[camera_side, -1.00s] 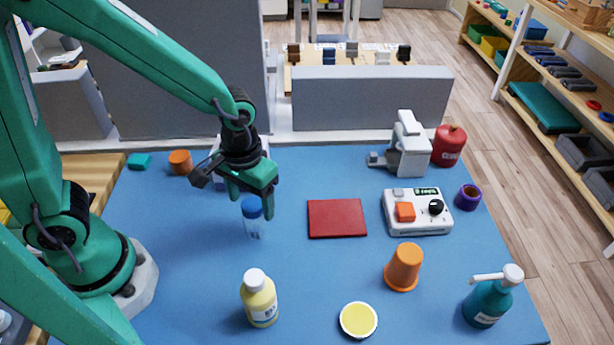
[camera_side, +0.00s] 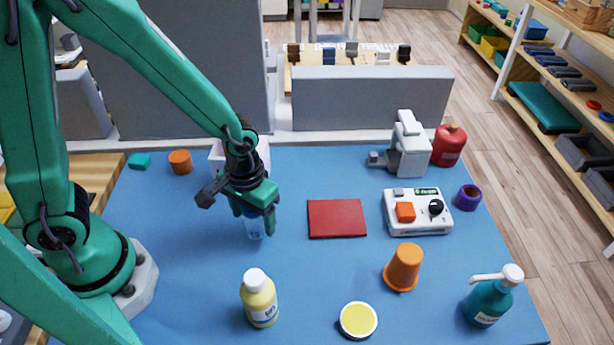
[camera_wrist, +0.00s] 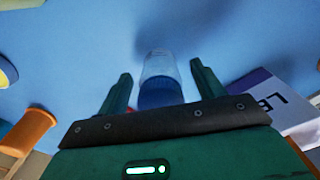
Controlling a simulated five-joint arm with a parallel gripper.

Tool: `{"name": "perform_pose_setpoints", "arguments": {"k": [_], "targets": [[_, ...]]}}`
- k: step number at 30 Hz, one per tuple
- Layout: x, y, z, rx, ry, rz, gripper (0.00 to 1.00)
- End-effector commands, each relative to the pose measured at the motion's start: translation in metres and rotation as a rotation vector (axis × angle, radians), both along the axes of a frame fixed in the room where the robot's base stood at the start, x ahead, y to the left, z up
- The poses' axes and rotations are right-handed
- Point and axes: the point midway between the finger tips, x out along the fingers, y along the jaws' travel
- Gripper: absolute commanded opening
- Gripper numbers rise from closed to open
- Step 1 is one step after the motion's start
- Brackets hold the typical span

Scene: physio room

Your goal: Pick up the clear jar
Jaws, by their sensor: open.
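The clear jar (camera_side: 256,229) stands upright on the blue table mat, its upper part hidden behind my gripper in the side view. In the wrist view the jar (camera_wrist: 160,66) shows a clear body and a blue lid (camera_wrist: 160,93). My gripper (camera_side: 253,220) is over the jar and points down, with its fingers around the lid's level. In the wrist view my gripper (camera_wrist: 161,82) has one finger on each side of the jar, open, with a visible gap on both sides.
A white box (camera_side: 262,152) stands just behind my gripper. A red flat pad (camera_side: 337,218) lies to the right of the jar. A yellow bottle (camera_side: 259,299) stands in front. The blue mat (camera_side: 190,250) is clear left of the jar.

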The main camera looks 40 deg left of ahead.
Motion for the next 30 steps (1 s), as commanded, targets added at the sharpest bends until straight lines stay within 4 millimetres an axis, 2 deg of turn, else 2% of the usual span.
{"name": "perform_pose_setpoints", "arguments": {"k": [5, 12, 23, 30], "targets": [[0.0, 0.0, 0.0, 0.0, 0.0, 0.0, 0.66], [0.0, 0.0, 0.0, 0.0, 0.0, 0.0, 0.19], [0.0, 0.0, 0.001, 0.0, -0.001, 0.0, 0.19], [0.001, 0.0, 0.012, -0.001, -0.003, 0.0, 0.19]]}}
